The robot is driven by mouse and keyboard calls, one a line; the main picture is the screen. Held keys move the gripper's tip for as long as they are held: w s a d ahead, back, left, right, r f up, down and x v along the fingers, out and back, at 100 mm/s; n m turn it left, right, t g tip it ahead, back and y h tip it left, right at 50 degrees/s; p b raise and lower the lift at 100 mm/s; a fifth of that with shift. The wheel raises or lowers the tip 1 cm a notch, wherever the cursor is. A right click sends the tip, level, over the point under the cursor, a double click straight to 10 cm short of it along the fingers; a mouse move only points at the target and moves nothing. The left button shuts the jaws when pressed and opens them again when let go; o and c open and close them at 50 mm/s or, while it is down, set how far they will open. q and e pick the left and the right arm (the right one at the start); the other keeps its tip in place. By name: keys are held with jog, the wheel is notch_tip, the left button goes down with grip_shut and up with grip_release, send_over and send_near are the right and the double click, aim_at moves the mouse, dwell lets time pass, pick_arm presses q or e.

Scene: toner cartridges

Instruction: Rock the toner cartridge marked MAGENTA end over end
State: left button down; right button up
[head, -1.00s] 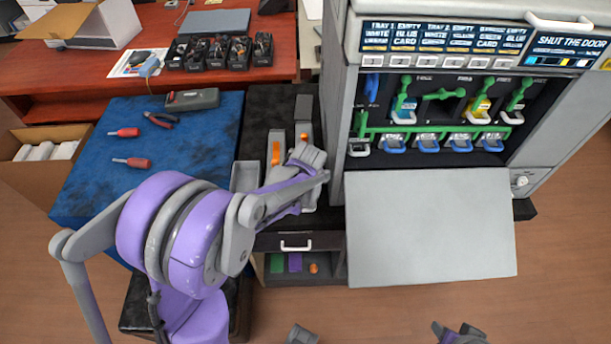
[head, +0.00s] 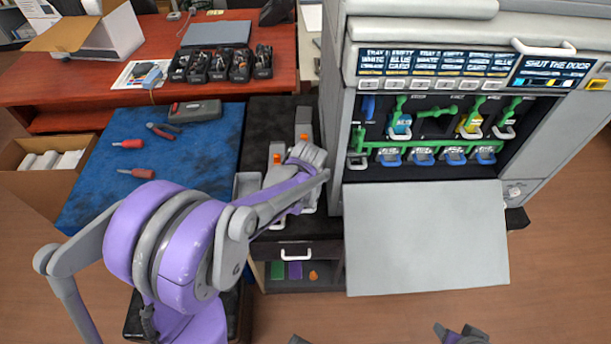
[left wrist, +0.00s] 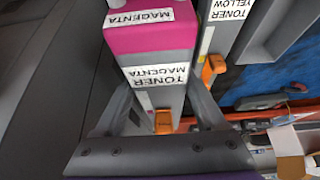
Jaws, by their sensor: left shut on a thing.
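The cartridge marked MAGENTA (left wrist: 150,38) has a magenta end, white labels and an orange tab. In the left wrist view it stands between my left gripper's fingers (left wrist: 158,108), which are shut on its sides. In the head view my left gripper (head: 307,160) is over the dark cabinet top beside the printer. The cartridge's grey far end (head: 303,118) shows past the gripper; the rest is mostly hidden by my arm. I cannot tell whether it touches the cabinet.
The yellow toner cartridge (left wrist: 228,12) stands close beside the magenta one. The printer (head: 400,55) is close on the right, its front panel (head: 425,240) folded down. A blue mat (head: 110,190) with screwdrivers and pliers lies left. A grey tray (head: 245,186) sits near the cartridges.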

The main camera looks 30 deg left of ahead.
pick_arm(q)
notch_tip(320, 180, up, 8)
jog(key=p, duration=0.4)
jog(key=shift+w, duration=0.1)
pick_arm(e)
notch_tip(320, 180, up, 6)
jog(key=w, duration=0.1)
jog(key=shift+w, duration=0.35)
jog(key=shift+f, duration=0.1)
pick_arm(q)
jog(key=shift+f, duration=0.15)
jog(key=shift+f+t+y+b, duration=0.2)
jog(key=shift+t+y+b, duration=0.55)
jog(key=shift+t, duration=0.45)
jog(key=shift+s+r+t+y+b, duration=0.25)
jog(key=shift+t+y+b, duration=0.15)
jog(key=shift+t, duration=0.2)
jog(key=shift+w, duration=0.15)
pick_arm(e)
jog(key=f, duration=0.1)
jog(key=s+f, duration=0.1)
jog(key=f, duration=0.1)
jog(key=shift+f, duration=0.1)
pick_arm(q)
jog(key=shift+w, duration=0.1)
